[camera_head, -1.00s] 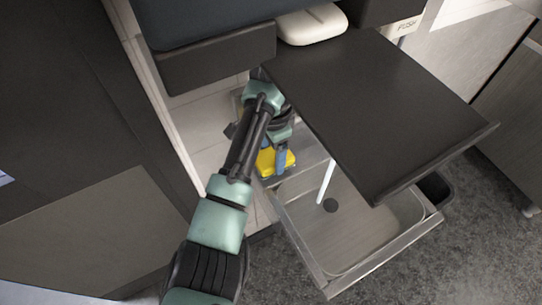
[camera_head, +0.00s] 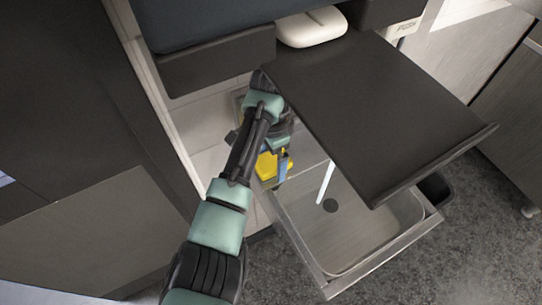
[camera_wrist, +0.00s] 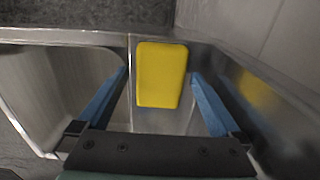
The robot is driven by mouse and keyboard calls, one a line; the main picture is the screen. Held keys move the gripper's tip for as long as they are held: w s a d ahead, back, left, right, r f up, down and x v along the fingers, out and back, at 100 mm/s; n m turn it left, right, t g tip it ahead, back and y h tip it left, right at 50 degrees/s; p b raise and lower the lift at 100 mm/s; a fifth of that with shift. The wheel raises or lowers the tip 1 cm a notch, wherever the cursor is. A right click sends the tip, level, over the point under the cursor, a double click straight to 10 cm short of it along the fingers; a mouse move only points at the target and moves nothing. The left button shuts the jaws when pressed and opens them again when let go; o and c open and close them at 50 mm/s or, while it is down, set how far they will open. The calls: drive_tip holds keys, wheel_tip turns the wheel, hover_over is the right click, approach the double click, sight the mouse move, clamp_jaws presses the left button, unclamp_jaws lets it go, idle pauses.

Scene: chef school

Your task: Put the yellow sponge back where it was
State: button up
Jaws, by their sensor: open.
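The yellow sponge (camera_head: 266,166) is at the sink's left end in the head view, partly hidden by my gripper (camera_head: 277,160). In the wrist view the sponge (camera_wrist: 161,75) shows whole against the metal ledge beside the basin. My gripper (camera_wrist: 160,78) has its two blue fingers spread, one on each side of the sponge, with a gap visible on both sides. I cannot tell how far the sponge is from the metal surface below it. The metal sink (camera_head: 293,213) has its basin (camera_head: 365,225) to the right of the sponge.
A dark panel (camera_head: 375,110) overhangs the sink close to the right of my arm. A dark box-like unit (camera_head: 218,65) and a white rounded object (camera_head: 312,27) are above. A tiled wall (camera_head: 205,125) is at the left. A whitish stream (camera_head: 326,182) stands over the basin.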

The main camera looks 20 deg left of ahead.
sight(271, 161)
wheel_tip(271, 161, up, 8)
drive_tip(key=shift+f, duration=0.2)
idle(0.6)
